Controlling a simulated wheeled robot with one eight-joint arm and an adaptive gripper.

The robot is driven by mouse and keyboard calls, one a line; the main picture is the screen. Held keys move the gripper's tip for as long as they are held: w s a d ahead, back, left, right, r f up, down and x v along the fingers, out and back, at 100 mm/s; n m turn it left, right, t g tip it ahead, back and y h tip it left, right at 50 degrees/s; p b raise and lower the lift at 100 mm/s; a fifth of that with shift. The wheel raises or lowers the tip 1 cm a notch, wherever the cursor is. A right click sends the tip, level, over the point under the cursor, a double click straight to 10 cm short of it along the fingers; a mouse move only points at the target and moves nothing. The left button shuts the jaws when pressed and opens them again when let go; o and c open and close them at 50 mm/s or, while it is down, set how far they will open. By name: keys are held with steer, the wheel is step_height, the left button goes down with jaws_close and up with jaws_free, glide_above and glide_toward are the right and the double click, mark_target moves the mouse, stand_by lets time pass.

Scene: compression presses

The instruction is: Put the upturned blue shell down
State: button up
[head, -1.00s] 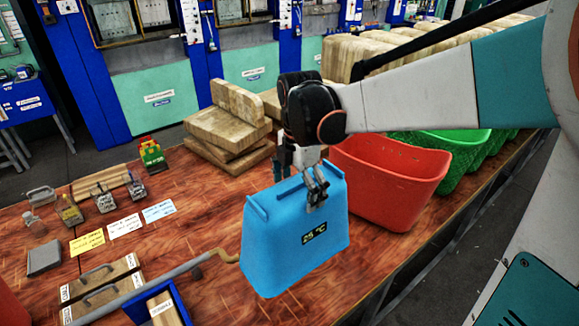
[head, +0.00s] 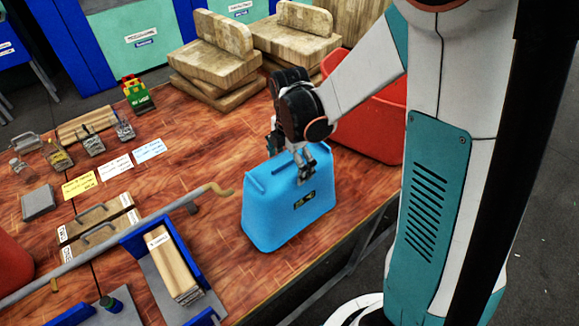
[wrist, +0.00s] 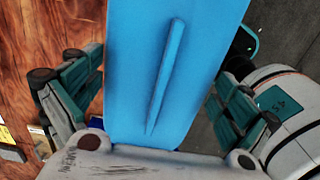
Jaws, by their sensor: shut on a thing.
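The blue shell (head: 285,210) stands upturned, narrow base up, near the front edge of the wooden table (head: 210,250). A small dark label with yellow marks shows on its side. My gripper (head: 292,165) is over its top, with the fingers shut on it. In the wrist view the shell (wrist: 165,60) fills the middle, with a raised rib along it, between the two fingers of my gripper (wrist: 158,100). Its lower rim looks at or just above the table top; I cannot tell if it touches.
A red bin (head: 375,125) stands close behind the shell to the right. Stacked wooden blocks (head: 215,75) lie at the back. A metal rod with a hooked brass end (head: 218,189) and a blue tray (head: 131,244) are to the left. Bare table lies in front of the shell.

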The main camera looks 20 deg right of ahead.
steer(key=shift+f, duration=0.55)
steer(key=shift+f, duration=0.15)
steer(key=o, duration=1.2)
